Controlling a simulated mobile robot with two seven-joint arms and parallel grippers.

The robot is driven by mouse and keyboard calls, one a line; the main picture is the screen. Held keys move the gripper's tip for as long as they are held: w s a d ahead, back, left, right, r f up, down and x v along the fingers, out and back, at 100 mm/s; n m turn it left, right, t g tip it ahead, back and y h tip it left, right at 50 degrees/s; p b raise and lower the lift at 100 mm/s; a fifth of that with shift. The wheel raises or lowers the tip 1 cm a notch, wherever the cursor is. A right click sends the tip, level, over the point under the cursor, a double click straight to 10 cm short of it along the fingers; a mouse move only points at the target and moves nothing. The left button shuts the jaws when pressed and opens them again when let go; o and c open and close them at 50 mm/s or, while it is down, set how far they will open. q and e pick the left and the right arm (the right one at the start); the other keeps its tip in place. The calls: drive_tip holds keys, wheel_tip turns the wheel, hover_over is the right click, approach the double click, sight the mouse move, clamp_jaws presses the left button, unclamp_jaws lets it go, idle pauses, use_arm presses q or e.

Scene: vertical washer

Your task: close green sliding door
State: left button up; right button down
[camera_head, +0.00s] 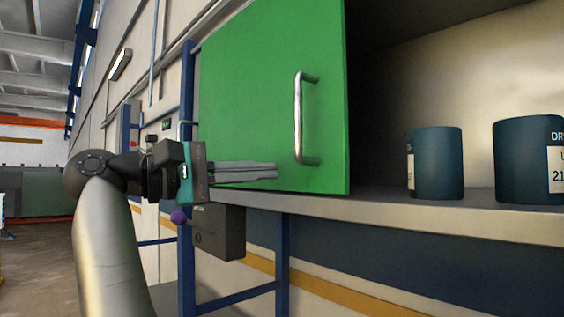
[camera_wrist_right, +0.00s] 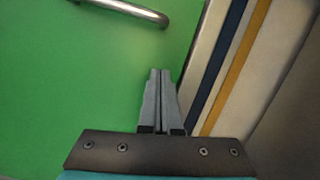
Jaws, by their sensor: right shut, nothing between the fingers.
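The green sliding door (camera_head: 262,90) covers the left part of a shelf compartment, and its right edge borders the open part. It also fills the left of the right wrist view (camera_wrist_right: 60,80). Its metal handle (camera_head: 298,120) is an upright bar near the door's right edge; part of it shows at the top of the wrist view (camera_wrist_right: 125,9). My right gripper (camera_head: 275,171) is shut and empty. Its fingers (camera_wrist_right: 160,72) point toward the handle's lower end, in front of the door's lower part. I cannot tell whether they touch the door. My left gripper is not in view.
Dark blue drums (camera_head: 436,163) and (camera_head: 528,160) stand on the shelf (camera_head: 450,218) right of the door. Blue frame posts (camera_head: 282,265) and a dark grey box (camera_head: 219,232) are below the door. Open floor lies at the far left.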

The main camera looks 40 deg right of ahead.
drive_tip(key=shift+s+d+r, duration=0.15)
drive_tip(key=shift+s+d, duration=0.25)
drive_tip(key=shift+d, duration=0.2)
drive_tip(key=s, duration=0.3)
drive_tip(key=shift+s+r+p, duration=0.15)
drive_tip(key=shift+r+p, duration=0.1)
drive_tip(key=shift+p, duration=0.05)
drive_tip(key=shift+d, duration=0.1)
